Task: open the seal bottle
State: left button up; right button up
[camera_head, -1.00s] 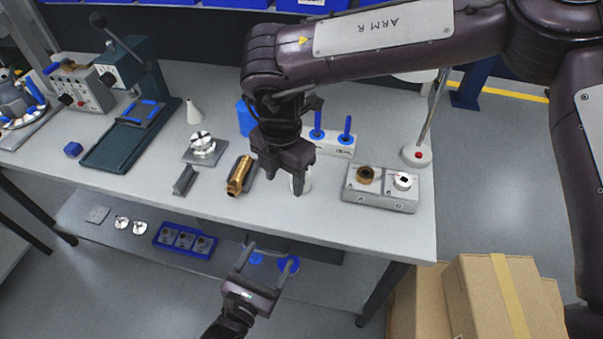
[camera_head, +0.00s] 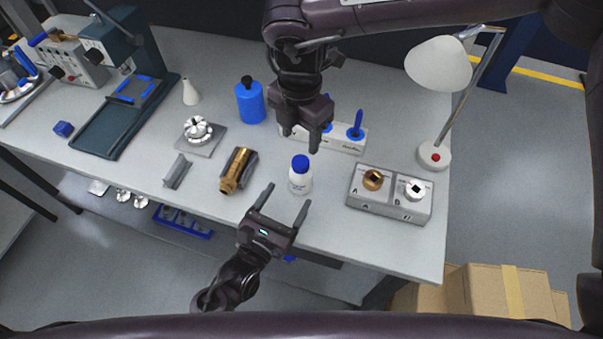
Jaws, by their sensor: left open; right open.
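The seal bottle (camera_head: 299,180) is a small white bottle with a blue cap (camera_head: 300,162), standing upright on the grey table (camera_head: 330,225). The cap is on the bottle. My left gripper (camera_head: 284,206) is open and empty at the table's front edge, just below and left of the bottle in the picture, its fingers pointing toward it. My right gripper (camera_head: 301,142) is open, above and behind the bottle, with its fingers pointing down. Neither gripper appears to touch the bottle.
A brass part (camera_head: 236,171) in a dark holder lies left of the bottle. A grey block marked A and B (camera_head: 390,207) stands to the right. A blue bottle (camera_head: 250,102), a white rack with blue-handled tools (camera_head: 345,138) and a lamp (camera_head: 438,62) stand farther back.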

aim_at(295, 185)
pick_arm(q)
jog(key=x, duration=0.8)
pick_arm(e)
jog(key=shift+w+d+f, duration=0.1)
jog(key=shift+w, duration=0.1)
pick_arm(q)
jog(key=shift+w+d, duration=0.3)
jog(key=shift+w, duration=0.25)
pick_arm(e)
jog(key=shift+s, duration=0.1)
